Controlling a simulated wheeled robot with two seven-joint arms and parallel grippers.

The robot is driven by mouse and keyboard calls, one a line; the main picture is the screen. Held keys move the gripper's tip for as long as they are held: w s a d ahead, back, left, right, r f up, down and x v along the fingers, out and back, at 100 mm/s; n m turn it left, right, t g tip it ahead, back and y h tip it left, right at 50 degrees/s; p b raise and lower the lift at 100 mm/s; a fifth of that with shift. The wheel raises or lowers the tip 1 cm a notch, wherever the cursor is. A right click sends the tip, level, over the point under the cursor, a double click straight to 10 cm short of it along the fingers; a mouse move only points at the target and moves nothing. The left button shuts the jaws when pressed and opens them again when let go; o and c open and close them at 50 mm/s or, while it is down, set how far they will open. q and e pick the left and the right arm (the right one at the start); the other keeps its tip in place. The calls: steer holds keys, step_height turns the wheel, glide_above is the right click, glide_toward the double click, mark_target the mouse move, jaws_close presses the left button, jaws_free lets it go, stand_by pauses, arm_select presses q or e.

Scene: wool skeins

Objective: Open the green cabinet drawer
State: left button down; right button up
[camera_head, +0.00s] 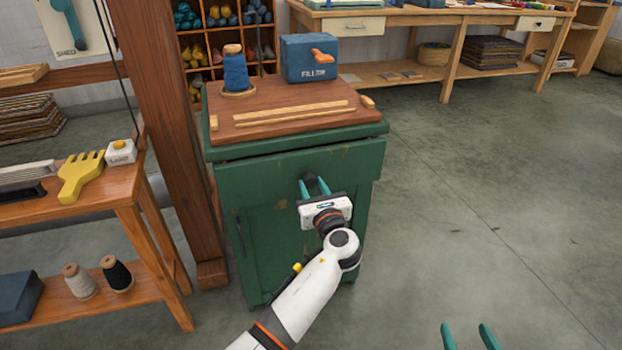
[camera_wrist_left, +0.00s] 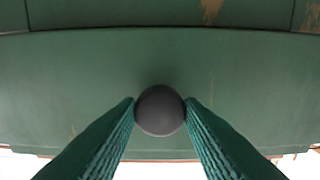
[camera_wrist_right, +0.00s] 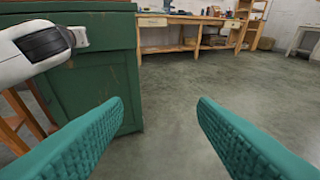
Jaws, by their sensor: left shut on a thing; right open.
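The green cabinet (camera_head: 270,230) stands in the middle of the head view, with its drawer (camera_head: 350,165) at the top of its front, under the wooden top. The drawer front looks flush with the cabinet. My left gripper (camera_head: 315,186) is at the drawer front. In the left wrist view its teal fingers are shut on a round dark knob (camera_wrist_left: 160,111), one finger on each side.
A wooden shelf unit (camera_head: 135,190) with a yellow comb (camera_head: 80,176) stands left of the cabinet, beside a wooden post (camera_head: 160,120). A blue box (camera_head: 309,58) and a blue spool (camera_head: 235,70) stand on the cabinet. The floor (camera_head: 480,200) to the right is clear.

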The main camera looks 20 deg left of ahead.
arm_select(q)
steer(key=p+v, duration=0.1)
steer(key=v, duration=0.1)
steer(key=p+v, duration=0.1)
steer(key=v, duration=0.1)
steer(key=shift+r, duration=0.2)
arm_select(e)
steer(key=s+d+f+g+h+p, duration=0.1)
steer(key=s+d+f+g+p, duration=0.15)
steer(key=s+g, duration=0.35)
steer(key=s+d+f+g+h+p, duration=0.1)
steer(key=s+d+f+g+h, duration=0.15)
steer(key=s+f+g, duration=0.4)
arm_select(q)
steer(key=p+v, duration=0.3)
steer(key=v, duration=1.1)
steer(key=shift+f+p, duration=0.2)
steer(key=shift+p, duration=0.2)
arm_select(e)
step_height(320, 180, down, 12)
steer(key=t, duration=0.1)
steer(key=shift+s+m+y, duration=0.3)
steer(key=shift+s+y, duration=0.05)
steer(key=shift+d, duration=0.1)
arm_select(q)
steer(key=c, duration=1)
jaws_free()
steer(key=shift+w, duration=0.1)
steer(key=shift+o, duration=0.2)
